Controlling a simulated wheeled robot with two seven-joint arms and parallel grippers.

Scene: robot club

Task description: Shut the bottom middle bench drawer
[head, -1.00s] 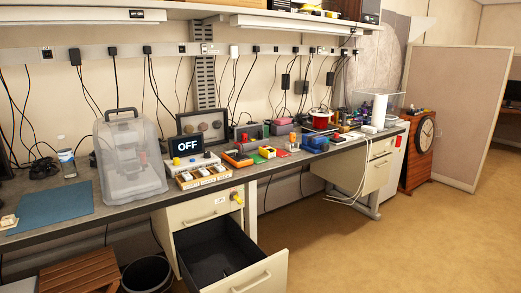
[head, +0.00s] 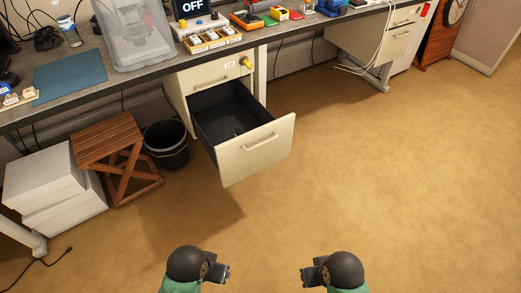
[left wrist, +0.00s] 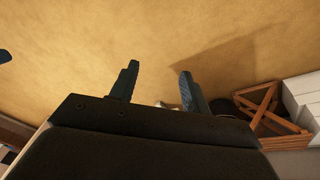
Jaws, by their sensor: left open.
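The bottom middle bench drawer (head: 256,148) is pulled far out from under the bench in the head view. Its cream front has a bar handle (head: 260,143), and its dark inside looks mostly empty. A shut drawer (head: 212,80) with a key and a small label sits above it. My left gripper (head: 226,273) is low in the head view, in front of the drawer and well apart from it. In the left wrist view its two fingers (left wrist: 158,84) are spread with nothing between them. My right gripper (head: 305,276) is low and to the right; its jaw opening is too small to judge.
A black bin (head: 166,146), a wooden stool (head: 108,140) and stacked white boxes (head: 45,182) stand left of the drawer. The bench (head: 130,75) carries several devices and a blue mat (head: 69,77). The floor (head: 370,180) is clear before and right of the drawer.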

